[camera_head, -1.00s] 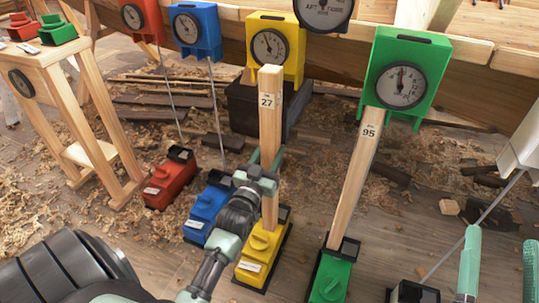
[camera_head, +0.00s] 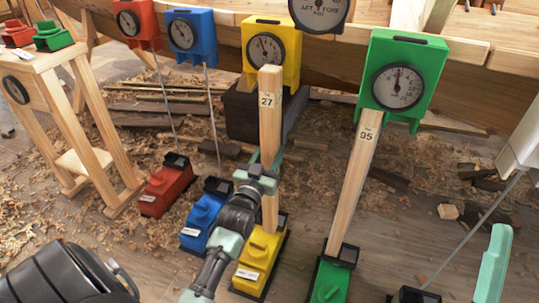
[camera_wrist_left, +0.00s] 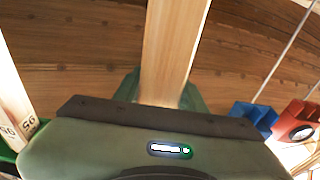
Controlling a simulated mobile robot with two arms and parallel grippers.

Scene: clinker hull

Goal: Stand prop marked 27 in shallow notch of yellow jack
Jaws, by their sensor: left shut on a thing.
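My left gripper (camera_head: 262,176) is shut on the wooden prop marked 27 (camera_head: 270,120) below its label. The prop is close to upright, with its foot at the dark notched end of the yellow jack (camera_head: 260,252). I cannot tell whether the foot rests in the notch or is just above or in front of it. The prop's top overlaps the yellow gauge box (camera_head: 287,50) in the head view; contact is unclear. The left wrist view shows the prop's pale shaft (camera_wrist_left: 172,50) rising from the gripper. A teal part (camera_head: 493,265) at lower right seems to be of my right gripper.
The prop marked 95 (camera_head: 352,180) leans between the green jack (camera_head: 330,280) and green gauge box (camera_head: 403,75). The blue jack (camera_head: 205,218) and red jack (camera_head: 165,187) stand left of the yellow one. A wooden stand (camera_head: 85,110) is at left. Shavings cover the floor.

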